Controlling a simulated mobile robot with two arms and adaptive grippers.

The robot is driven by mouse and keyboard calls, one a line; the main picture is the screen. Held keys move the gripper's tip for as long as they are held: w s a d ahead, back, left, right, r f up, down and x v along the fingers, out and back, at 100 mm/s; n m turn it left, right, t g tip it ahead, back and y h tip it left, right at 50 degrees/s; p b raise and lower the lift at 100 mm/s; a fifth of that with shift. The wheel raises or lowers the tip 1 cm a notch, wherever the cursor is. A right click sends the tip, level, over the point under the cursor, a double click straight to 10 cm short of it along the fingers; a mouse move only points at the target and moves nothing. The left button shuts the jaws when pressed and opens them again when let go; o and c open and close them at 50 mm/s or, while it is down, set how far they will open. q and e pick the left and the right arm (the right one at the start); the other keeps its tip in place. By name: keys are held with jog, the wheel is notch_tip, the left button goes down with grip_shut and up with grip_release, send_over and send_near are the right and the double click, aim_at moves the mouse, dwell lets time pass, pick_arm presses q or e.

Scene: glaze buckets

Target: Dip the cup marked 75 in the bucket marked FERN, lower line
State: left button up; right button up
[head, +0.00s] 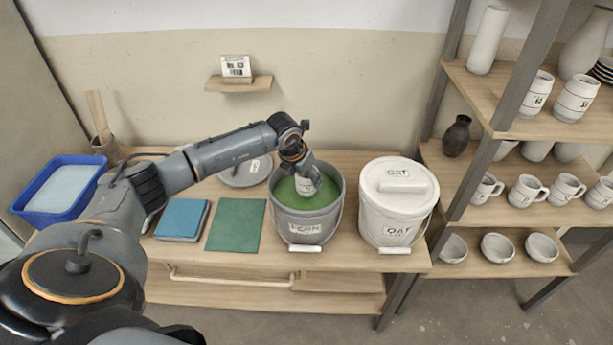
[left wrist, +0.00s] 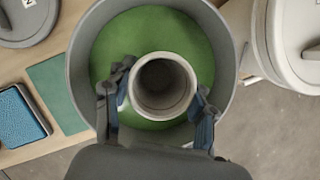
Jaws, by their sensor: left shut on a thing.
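The grey bucket marked FERN (head: 298,226) stands open on the bench, holding green glaze (head: 318,201). My left gripper (head: 300,172) is over the bucket's mouth, shut on a pale cup (head: 306,186). The cup is roughly upright, with small dark marks that are too small to read. In the left wrist view the cup (left wrist: 164,87) sits between both fingers (left wrist: 160,104), with its open, empty mouth toward the camera and green glaze (left wrist: 130,50) around it. I cannot tell whether its base touches the glaze. My right gripper is not in view.
A white lidded bucket marked OAT (head: 397,230) stands right of FERN. A grey lid (head: 240,174) lies behind. A green mat (head: 236,226), a blue pad (head: 182,219) and a blue tub (head: 62,190) are left. Shelves (head: 520,127) with mugs and bowls stand right.

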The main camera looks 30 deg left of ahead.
aim_at(306, 185)
pick_arm(q)
jog(key=shift+f+b, duration=1.2)
jog(key=shift+f, duration=0.3)
jog(key=shift+f+b, duration=0.2)
jog(key=shift+b, duration=0.1)
jog(key=shift+f, duration=0.1)
dwell(1.3)
dwell(0.4)
jog(key=shift+r+p, duration=1.2)
jog(key=shift+r, duration=1)
